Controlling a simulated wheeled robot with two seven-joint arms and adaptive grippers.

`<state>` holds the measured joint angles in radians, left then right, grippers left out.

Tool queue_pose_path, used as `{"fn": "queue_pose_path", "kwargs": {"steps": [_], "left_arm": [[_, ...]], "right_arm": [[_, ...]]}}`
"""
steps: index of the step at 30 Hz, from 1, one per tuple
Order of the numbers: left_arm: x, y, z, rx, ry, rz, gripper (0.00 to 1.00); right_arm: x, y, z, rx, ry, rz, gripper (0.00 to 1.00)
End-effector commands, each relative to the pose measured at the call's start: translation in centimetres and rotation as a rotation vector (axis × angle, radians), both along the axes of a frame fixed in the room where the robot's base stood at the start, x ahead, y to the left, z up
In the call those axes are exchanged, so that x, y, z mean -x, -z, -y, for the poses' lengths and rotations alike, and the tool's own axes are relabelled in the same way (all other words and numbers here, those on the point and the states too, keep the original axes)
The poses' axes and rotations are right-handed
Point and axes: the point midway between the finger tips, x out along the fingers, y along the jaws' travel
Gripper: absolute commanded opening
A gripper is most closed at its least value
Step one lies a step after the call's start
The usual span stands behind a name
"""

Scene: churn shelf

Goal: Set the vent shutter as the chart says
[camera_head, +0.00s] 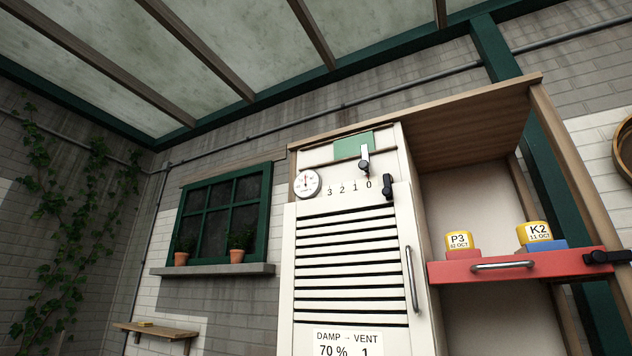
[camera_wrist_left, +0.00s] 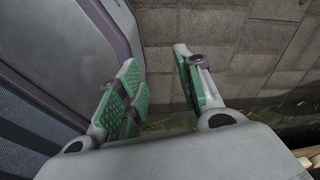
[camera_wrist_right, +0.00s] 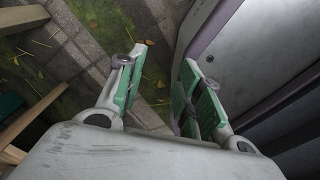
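The white cabinet's vent shutter (camera_head: 345,255) has horizontal slats with dark gaps between them. Above it is a printed scale (camera_head: 349,188) reading 3, 2, 1, 0 from left to right. A small lever (camera_head: 364,160) with a dark knob hangs just above the 0 end. A round gauge (camera_head: 306,183) sits left of the scale; its reading is too small to tell. The chart (camera_head: 347,343) below the slats reads "DAMP → VENT, 70 %, 1"; its lower part is cut off. My left gripper (camera_wrist_left: 157,60) and right gripper (camera_wrist_right: 163,55) are open and empty, away from the cabinet.
A black latch (camera_head: 388,188) and a vertical handle (camera_head: 411,279) are on the cabinet. On the right, a red shelf front (camera_head: 560,263) with a handle bears yellow-topped pots P3 (camera_head: 459,241) and K2 (camera_head: 535,232). A small wooden wall shelf (camera_head: 155,330) is at lower left.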

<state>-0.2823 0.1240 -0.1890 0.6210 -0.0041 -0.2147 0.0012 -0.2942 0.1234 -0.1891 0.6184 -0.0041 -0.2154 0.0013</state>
Motion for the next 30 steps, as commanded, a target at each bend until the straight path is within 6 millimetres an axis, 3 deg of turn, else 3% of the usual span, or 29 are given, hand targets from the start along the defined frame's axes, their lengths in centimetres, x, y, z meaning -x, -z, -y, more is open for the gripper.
{"fn": "queue_pose_path", "kwargs": {"steps": [8,9,16,23,30], "left_arm": [[1.6,0.1,0.2,0.002,-0.002,-0.02,0.36],[1.6,0.1,0.3,0.002,-0.002,-0.02,0.4],[1.0,-0.5,0.3,0.002,-0.001,-0.014,0.4],[-0.3,-2.6,0.4,0.004,0.0,0.003,0.4],[-0.6,-5.4,1.2,0.013,-0.001,0.005,0.4]], "right_arm": [[-0.3,0.0,0.0,0.0,0.0,0.003,0.36],[-0.6,0.0,0.0,0.0,0.0,0.006,0.4],[-2.1,-0.7,0.0,0.0,0.0,0.024,0.4],[-1.9,-2.7,-0.2,-0.002,0.0,0.021,0.4],[-0.1,-5.4,-1.4,-0.015,0.003,0.0,0.4]]}}
